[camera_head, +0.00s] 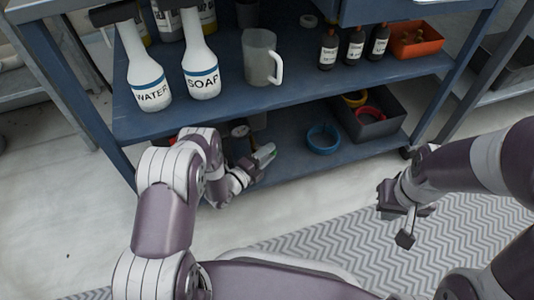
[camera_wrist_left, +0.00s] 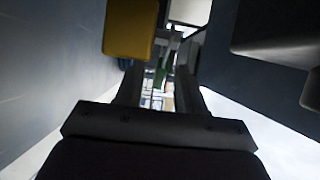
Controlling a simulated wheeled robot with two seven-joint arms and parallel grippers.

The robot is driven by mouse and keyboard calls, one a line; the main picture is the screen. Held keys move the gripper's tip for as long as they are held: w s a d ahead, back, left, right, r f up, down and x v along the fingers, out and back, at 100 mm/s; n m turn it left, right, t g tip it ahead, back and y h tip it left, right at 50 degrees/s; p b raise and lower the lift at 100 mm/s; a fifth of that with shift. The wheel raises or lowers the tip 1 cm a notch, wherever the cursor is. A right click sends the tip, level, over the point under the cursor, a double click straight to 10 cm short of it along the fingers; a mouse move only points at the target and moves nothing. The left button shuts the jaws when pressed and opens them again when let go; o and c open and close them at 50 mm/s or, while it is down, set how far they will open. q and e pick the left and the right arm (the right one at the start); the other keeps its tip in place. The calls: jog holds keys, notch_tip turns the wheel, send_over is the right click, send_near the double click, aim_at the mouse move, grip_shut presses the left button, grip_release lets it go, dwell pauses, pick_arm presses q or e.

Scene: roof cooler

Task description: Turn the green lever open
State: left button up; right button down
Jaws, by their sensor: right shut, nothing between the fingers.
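My left gripper (camera_head: 262,162) reaches in at the front of the blue cart's lower shelf. A small green piece, apparently the green lever (camera_head: 271,151), shows at its fingertips. In the left wrist view the two fingers of the left gripper (camera_wrist_left: 160,88) stand apart. The narrow green lever (camera_wrist_left: 161,74) shows between or just beyond them, with a gap on each side; I cannot tell the depth. What the lever is mounted on is mostly hidden by my left arm. My right gripper (camera_head: 406,222) is shut and empty over the patterned mat, right of the cart's front.
A yellow block-like part (camera_wrist_left: 131,28) is close above the left fingers. The upper shelf carries spray bottles (camera_head: 201,70), a pitcher (camera_head: 261,58) and small dark bottles (camera_head: 354,46).

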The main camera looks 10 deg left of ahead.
pick_arm(q)
jog(key=shift+s+a+r+p, duration=0.1)
jog(key=shift+s+a+p, duration=0.1)
jog(key=shift+s+p, duration=0.1)
jog(key=p+v, duration=0.5)
jog(key=v, duration=0.7)
jog(key=shift+f, duration=0.2)
